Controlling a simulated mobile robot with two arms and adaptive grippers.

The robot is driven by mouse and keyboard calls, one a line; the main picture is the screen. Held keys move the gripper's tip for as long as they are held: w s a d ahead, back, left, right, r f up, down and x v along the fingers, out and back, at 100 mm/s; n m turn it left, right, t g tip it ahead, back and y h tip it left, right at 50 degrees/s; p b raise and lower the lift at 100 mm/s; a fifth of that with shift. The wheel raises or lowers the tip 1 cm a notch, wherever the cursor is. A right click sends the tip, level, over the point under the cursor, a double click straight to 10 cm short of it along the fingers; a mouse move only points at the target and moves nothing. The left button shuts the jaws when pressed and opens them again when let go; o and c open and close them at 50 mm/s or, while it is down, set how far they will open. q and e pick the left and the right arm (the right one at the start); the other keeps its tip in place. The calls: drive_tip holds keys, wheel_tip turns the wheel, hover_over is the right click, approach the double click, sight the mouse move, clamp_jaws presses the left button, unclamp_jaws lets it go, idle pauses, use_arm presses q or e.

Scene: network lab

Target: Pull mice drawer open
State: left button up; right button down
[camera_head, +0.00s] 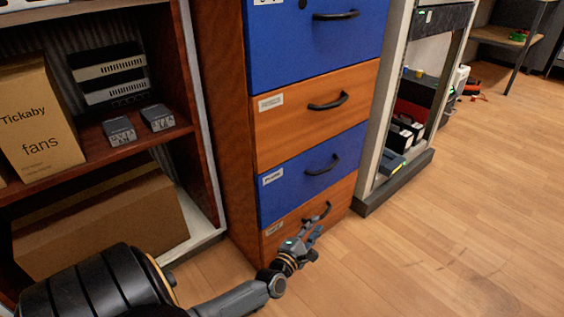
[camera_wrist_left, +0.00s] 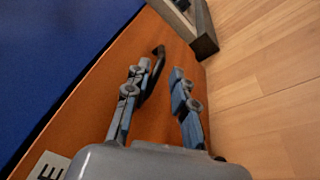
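The bottom drawer (camera_head: 288,229) of the cabinet is wooden, with a black curved handle (camera_head: 317,213), and looks closed. Its label is too small to read in the head view; in the left wrist view a label (camera_wrist_left: 48,167) shows the letter "E". My left gripper (camera_head: 306,237) is in front of this drawer, close to the handle. In the left wrist view my left gripper (camera_wrist_left: 160,85) has its fingers apart, and the handle (camera_wrist_left: 155,68) shows in the gap, nearer the left finger. I cannot tell whether they touch. My right gripper is out of view.
Above are a blue drawer (camera_head: 310,176), a wooden drawer (camera_head: 312,115) and another blue drawer (camera_head: 315,35), all closed. A shelf with boxes (camera_head: 100,225) stands at the left. A grey-framed rack (camera_head: 395,175) stands right of the cabinet. The wooden floor (camera_head: 440,230) in front is clear.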

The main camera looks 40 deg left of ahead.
use_arm(q)
drive_tip(key=s+d+r+m+g+h+p, duration=0.1)
drive_tip(key=s+d+m+g+p, duration=0.3)
drive_tip(key=p, duration=1.1)
drive_tip(key=s+d+r+m+g+h+p, duration=0.1)
drive_tip(key=s+d+m+g+h+p, duration=0.1)
drive_tip(key=s+m+p, duration=0.9)
drive_tip(key=s+d+g+p, duration=0.1)
drive_tip(key=s+d+p, duration=0.1)
drive_tip(key=s, duration=0.4)
drive_tip(key=shift+s+d+r+g+p, duration=0.25)
drive_tip(key=shift+d+r+g+p, duration=0.15)
drive_tip(key=shift+p, duration=0.5)
